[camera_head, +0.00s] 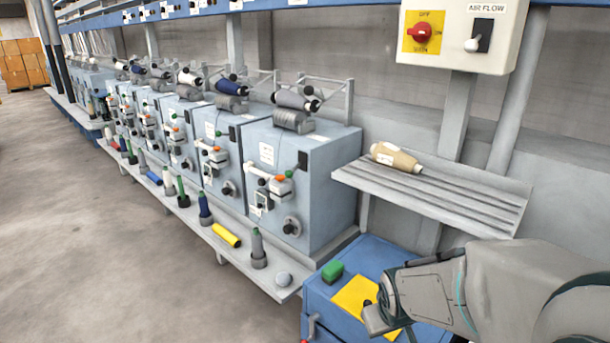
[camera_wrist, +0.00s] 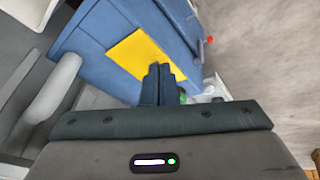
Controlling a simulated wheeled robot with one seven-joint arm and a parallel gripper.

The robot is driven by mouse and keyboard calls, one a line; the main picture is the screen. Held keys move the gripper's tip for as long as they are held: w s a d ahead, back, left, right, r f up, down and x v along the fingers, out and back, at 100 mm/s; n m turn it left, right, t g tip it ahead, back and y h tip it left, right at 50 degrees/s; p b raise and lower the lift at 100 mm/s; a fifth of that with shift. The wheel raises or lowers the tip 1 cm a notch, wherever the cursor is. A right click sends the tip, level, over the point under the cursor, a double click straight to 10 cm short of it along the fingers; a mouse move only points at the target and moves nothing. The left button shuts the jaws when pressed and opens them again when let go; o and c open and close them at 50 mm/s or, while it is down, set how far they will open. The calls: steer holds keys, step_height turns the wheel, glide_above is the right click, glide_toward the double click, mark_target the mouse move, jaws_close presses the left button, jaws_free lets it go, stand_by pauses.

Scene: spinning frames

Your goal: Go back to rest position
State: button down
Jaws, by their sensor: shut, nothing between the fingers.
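My gripper (camera_head: 378,313) is at the lower right of the head view, at the end of my grey arm. It is above the blue cabinet (camera_head: 318,293), over a yellow sheet (camera_head: 354,294) on its top. In the wrist view my gripper (camera_wrist: 158,72) shows its two dark fingers together, with nothing between them. The yellow sheet (camera_wrist: 130,52) and the blue cabinet (camera_wrist: 95,28) lie beyond the fingertips there.
A grey shelf (camera_head: 450,205) with a beige cone (camera_head: 396,157) is above and behind. Spinning units (camera_head: 290,170) stand in a row to the left. A switch box (camera_head: 460,35) hangs top right. The floor (camera_head: 90,240) at left is open.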

steer(key=s+a+r+m+g+p, duration=0.1)
steer(key=s+r+p, duration=0.4)
steer(key=r, duration=0.4)
steer(key=s+r+m+p, duration=0.2)
steer(key=s+r+p, duration=0.3)
steer(key=r, duration=0.5)
steer(key=shift+s+a+r+g+y, duration=0.25)
steer(key=shift+a+r+g+y, duration=0.05)
steer(key=shift+a+g+y, duration=0.1)
stand_by(0.4)
